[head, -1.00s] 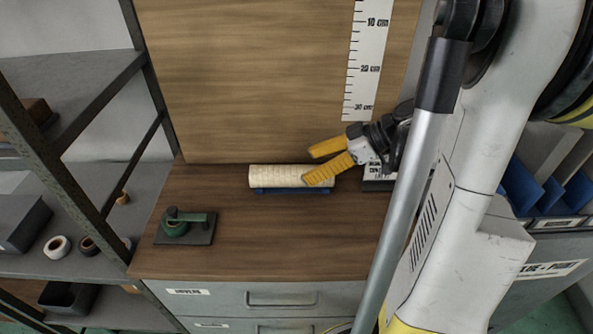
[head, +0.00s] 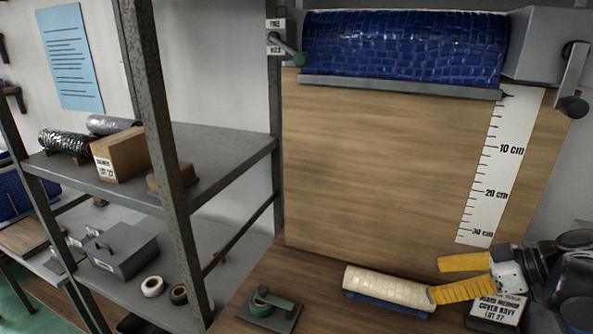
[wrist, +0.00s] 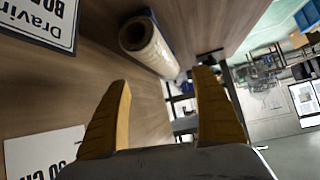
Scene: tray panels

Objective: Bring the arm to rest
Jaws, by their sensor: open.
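My gripper (head: 462,277) has yellow fingers and is at the lower right of the head view, above the wooden worktop (head: 262,272). Its fingers are spread, with nothing between them. One finger overlaps the right end of a cream roll (head: 388,287) in the head view; I cannot tell whether they touch. The roll lies on a blue cradle (head: 362,302). In the wrist view the fingers (wrist: 162,110) stand apart, and the roll (wrist: 148,44) shows beyond them, end on.
A metal shelf (head: 215,148) stands at left. A blue roll (head: 403,45) hangs above the upright wooden board (head: 380,170) with its ruler (head: 490,170).

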